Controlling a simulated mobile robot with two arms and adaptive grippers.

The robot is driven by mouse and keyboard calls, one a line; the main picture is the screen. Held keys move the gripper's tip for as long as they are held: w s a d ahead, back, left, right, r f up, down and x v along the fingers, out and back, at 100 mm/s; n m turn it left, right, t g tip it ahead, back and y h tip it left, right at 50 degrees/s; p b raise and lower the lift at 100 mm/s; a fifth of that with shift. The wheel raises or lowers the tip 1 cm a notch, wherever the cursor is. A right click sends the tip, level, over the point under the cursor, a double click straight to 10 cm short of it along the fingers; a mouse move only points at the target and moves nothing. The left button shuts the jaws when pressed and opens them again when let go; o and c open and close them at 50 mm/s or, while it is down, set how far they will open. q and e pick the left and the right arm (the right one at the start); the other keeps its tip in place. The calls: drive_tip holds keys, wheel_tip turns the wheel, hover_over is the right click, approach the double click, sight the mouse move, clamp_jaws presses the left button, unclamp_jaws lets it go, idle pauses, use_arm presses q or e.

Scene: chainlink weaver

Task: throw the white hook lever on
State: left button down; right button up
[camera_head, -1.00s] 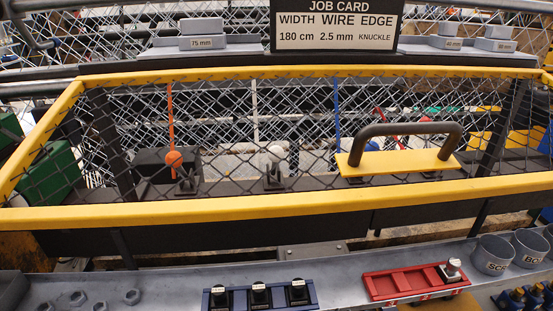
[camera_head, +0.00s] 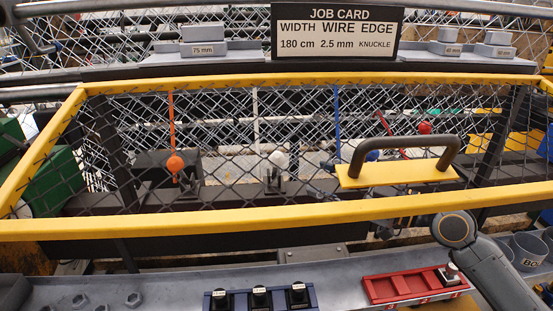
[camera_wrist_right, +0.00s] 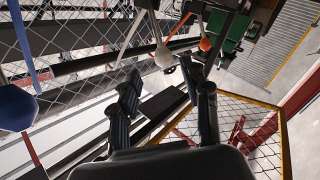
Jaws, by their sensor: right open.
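The white hook lever has a round white knob (camera_head: 279,160) and stands behind the yellow-framed mesh guard (camera_head: 230,226) in the head view, below a white strip. The knob also shows in the right wrist view (camera_wrist_right: 164,57), in line with the gap between my right fingertips and apparently just beyond them. My right gripper (camera_wrist_right: 160,72) is open and empty. In the head view my right arm reaches in from the lower right behind the guard's lower rail, and the right gripper (camera_head: 318,188) is partly hidden by mesh, right of the white knob. My left gripper is out of view.
An orange knob (camera_head: 175,164) stands left of the white one. A blue knob (camera_head: 372,155) and a red knob (camera_head: 425,128) are to the right. The guard carries a dark handle (camera_head: 405,143). A blue tray (camera_head: 235,299) and a red tray (camera_head: 385,289) lie in front.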

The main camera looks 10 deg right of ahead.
drive_tip(key=p+x, duration=0.3)
drive_tip(key=x, duration=0.7)
drive_tip(key=shift+r+p, duration=0.15)
drive_tip(key=shift+p, duration=0.2)
drive_tip(key=shift+x, duration=0.8)
drive_tip(key=shift+c, duration=0.4)
clamp_jaws()
